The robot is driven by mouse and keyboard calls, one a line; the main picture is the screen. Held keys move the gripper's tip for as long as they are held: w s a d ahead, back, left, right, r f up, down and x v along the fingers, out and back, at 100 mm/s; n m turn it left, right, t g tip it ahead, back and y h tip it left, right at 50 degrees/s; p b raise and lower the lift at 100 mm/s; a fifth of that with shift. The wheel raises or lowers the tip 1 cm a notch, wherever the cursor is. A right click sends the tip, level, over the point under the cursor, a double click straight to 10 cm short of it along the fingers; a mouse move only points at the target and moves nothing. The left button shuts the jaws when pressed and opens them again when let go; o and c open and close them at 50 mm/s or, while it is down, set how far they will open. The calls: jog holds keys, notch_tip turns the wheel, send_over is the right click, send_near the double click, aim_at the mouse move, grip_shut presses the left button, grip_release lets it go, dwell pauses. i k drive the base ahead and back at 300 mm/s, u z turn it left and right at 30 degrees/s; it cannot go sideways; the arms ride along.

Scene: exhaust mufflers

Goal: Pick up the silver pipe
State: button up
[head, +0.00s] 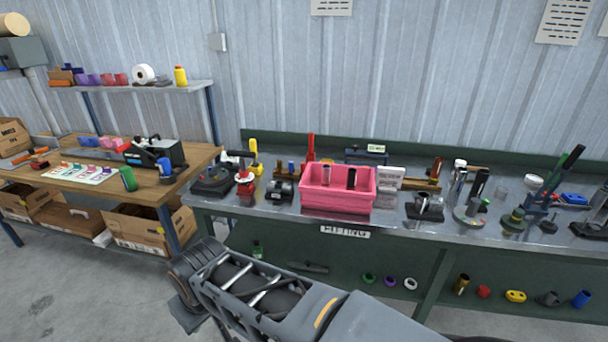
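Several silver, pipe-like pieces are in the head view, and I cannot tell which one is the silver pipe. A short silver cylinder (326,175) stands in the pink bin (336,200), beside a dark cylinder (351,178). A taller silver tube (459,178) stands upright to the right on the metal bench top. A dark and silver tube (479,184) leans beside it. My arm crosses the bottom of the view in front of the bench. My gripper itself is not visible.
The green bench (400,228) is crowded with clamps, tools and fittings. A wooden table (180,180) stands at left, with cardboard boxes (150,228) below. Several coloured rings and tubes sit on the bench's lower shelf. The concrete floor at lower left is clear.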

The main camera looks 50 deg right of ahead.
aim_at(326, 168)
jog(key=z, duration=0.25)
jog(key=i, duration=0.85)
jog(key=z, duration=1.35)
jog(key=i, duration=0.8)
jog(key=z, duration=0.75)
